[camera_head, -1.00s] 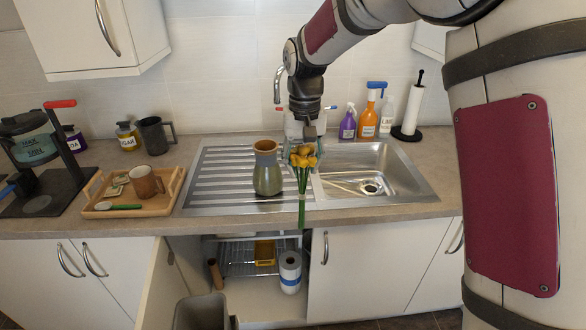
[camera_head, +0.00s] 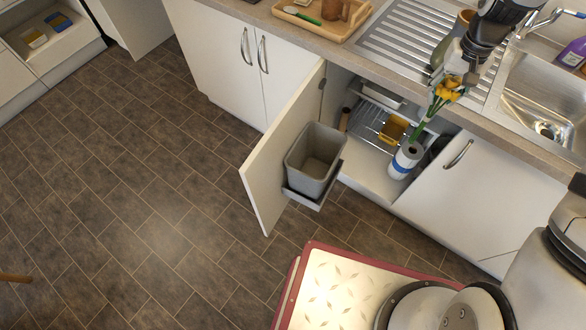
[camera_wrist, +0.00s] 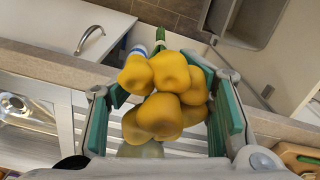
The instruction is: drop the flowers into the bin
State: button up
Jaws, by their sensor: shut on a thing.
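The yellow flowers (camera_head: 446,88) with green stems hang from my gripper (camera_head: 458,76) at the front edge of the counter in the head view. In the wrist view the yellow blooms (camera_wrist: 165,95) fill the space between the green-padded fingers of my gripper (camera_wrist: 165,115), which is shut on them. The grey bin (camera_head: 316,160) is empty as far as I see and sits in a holder on the inside of the open cabinet door. It is left of and below the flowers. Part of a grey bin (camera_wrist: 243,18) shows at the top of the wrist view.
The open cabinet door (camera_head: 285,150) stands out into the room. A vase (camera_head: 448,45) stands behind my gripper by the sink (camera_head: 545,110).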

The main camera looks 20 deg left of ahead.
aim_at(314, 166)
jog(key=i+u, duration=0.2)
jog(key=u, duration=0.25)
jog(key=i+l+u, duration=0.1)
jog(key=i+u, duration=0.15)
jog(key=u, duration=0.2)
jog(key=k+l+u, duration=0.3)
jog(key=k+l, duration=0.3)
